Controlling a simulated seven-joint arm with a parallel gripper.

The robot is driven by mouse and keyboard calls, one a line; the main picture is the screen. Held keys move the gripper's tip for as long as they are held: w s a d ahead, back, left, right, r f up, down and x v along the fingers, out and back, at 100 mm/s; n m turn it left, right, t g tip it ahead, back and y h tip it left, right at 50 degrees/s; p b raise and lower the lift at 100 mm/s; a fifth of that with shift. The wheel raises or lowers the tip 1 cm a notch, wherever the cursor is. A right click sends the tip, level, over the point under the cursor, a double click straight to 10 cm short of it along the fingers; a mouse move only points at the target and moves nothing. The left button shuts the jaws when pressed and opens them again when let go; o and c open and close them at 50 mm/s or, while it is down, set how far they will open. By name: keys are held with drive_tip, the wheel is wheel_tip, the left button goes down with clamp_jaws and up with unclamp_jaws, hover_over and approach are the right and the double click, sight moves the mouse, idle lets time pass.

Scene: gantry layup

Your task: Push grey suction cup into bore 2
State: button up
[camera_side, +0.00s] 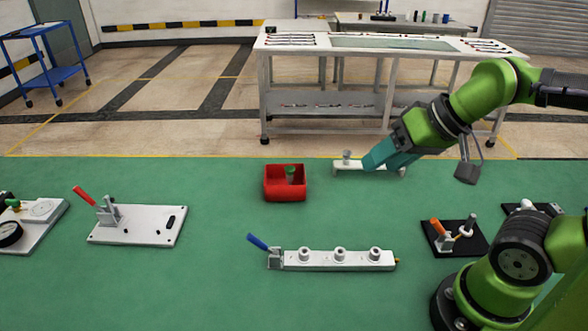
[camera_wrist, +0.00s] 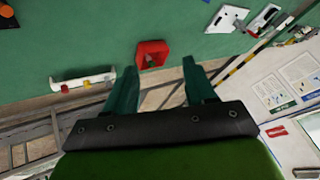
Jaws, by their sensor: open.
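A small grey cup (camera_side: 347,157), which looks like the grey suction cup, stands upright on a low white rack (camera_side: 378,169) at the back of the green table. My gripper (camera_side: 375,161) has teal fingers and is by this rack, just right of the cup; in this view it hides part of the rack. In the wrist view the fingers (camera_wrist: 160,84) are spread apart with nothing between them, and the rack (camera_wrist: 95,79) lies left of them. A white bar (camera_side: 320,263) with several ringed bores lies at the front middle. I cannot read which bore is 2.
A red bin (camera_side: 284,193) holding a green cup (camera_side: 290,174) stands left of the rack. A blue lever (camera_side: 257,242) rises at the bar's left end. A white plate with a red lever (camera_side: 140,225) is at left, a black fixture (camera_side: 455,240) at right. The table between is clear.

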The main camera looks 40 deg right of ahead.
drive_tip(key=shift+w, duration=0.1)
drive_tip(key=n+t+h, duration=0.4)
drive_tip(key=n+h, duration=0.2)
drive_tip(key=n, duration=0.4)
hover_over(349, 157)
drive_tip(key=s+a, duration=0.5)
drive_tip(key=a, duration=0.4)
wheel_tip(349, 157, down, 10)
drive_tip(key=d+f+n+t+h, duration=0.1)
drive_tip(key=d+f+n, duration=0.1)
drive_tip(key=n, duration=0.5)
drive_tip(key=d+f+n+t+h, duration=0.1)
drive_tip(key=f+n, duration=0.3)
drive_tip(key=n, duration=0.4)
drive_tip(key=d+f+n+t+h, duration=0.1)
drive_tip(key=d+f+n+t, duration=0.2)
drive_tip(key=n, duration=0.5)
drive_tip(key=shift+s+d+f+h, duration=0.2)
drive_tip(key=shift+d+f+h, duration=0.1)
drive_tip(key=shift+d+f, duration=0.2)
drive_tip(key=shift+s+a+f+n, duration=0.1)
drive_tip(key=shift+f+n, duration=0.05)
drive_tip(key=shift+n, duration=0.75)
drive_tip(key=shift+w+f+n, duration=0.1)
drive_tip(key=shift+w+n, duration=0.15)
drive_tip(key=shift+n, duration=0.05)
drive_tip(key=shift+y, duration=0.4)
drive_tip(key=shift+x, duration=3.5)
drive_tip(key=c, duration=1)
